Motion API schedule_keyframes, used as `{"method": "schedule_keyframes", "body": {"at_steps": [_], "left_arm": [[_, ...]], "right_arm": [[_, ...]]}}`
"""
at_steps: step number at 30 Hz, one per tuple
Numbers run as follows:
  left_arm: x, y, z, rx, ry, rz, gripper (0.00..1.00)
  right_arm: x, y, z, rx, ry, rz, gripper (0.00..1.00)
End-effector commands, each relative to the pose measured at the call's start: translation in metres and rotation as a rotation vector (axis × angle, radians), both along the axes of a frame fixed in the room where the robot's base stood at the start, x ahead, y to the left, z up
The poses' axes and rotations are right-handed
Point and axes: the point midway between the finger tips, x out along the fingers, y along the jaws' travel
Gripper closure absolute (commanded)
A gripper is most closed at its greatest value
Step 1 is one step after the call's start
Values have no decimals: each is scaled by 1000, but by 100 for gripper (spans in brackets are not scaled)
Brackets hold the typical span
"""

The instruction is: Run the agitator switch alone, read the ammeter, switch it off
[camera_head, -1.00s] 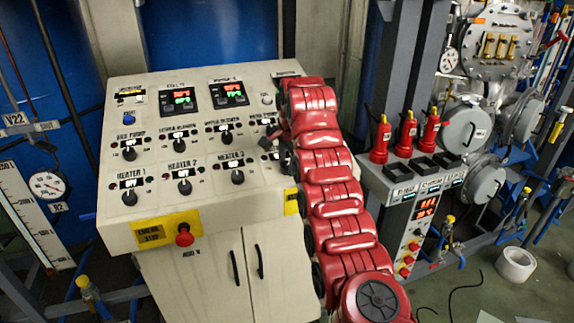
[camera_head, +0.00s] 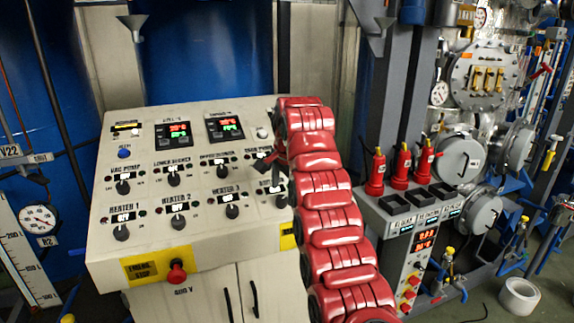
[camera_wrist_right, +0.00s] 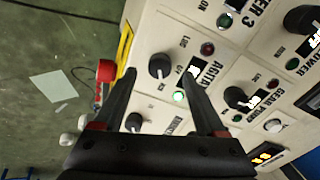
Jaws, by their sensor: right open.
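The control panel (camera_head: 170,232) carries rows of black rotary switches. In the right wrist view the agitator switch (camera_wrist_right: 160,66) is a black knob beside its printed label. A green lamp (camera_wrist_right: 180,97) by that label glows; the red lamp (camera_wrist_right: 208,49) looks dark. My right gripper (camera_wrist_right: 160,85) is open, its two fingers reaching on either side of the knob in the picture. I cannot tell contact. In the head view the agitator position (camera_head: 276,189) is partly hidden by my red right arm. I cannot make out the ammeter. My left gripper is not in view.
The gear pump switch (camera_wrist_right: 235,97) and another knob (camera_wrist_right: 135,122) sit close by. A red emergency stop button (camera_head: 177,272) juts from the panel front. Two digital displays (camera_head: 174,134) are lit. Red extinguisher-like bottles (camera_head: 400,165) stand right of my arm.

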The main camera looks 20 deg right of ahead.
Motion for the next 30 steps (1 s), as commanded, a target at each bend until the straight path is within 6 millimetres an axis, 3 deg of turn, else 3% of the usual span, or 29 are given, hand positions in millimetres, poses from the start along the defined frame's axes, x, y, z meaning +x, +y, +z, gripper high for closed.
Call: {"method": "schedule_keyframes", "body": {"at_steps": [4,9,18,24,30], "left_arm": [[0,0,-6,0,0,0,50],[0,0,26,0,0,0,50],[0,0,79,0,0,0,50],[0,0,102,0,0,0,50],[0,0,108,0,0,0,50]], "right_arm": [[-10,2,30,1,-4,1,27],[-19,5,67,1,-6,3,27],[-35,5,109,1,0,3,27],[-44,3,128,1,-1,-1,27],[-47,3,132,-1,0,-1,27]]}}
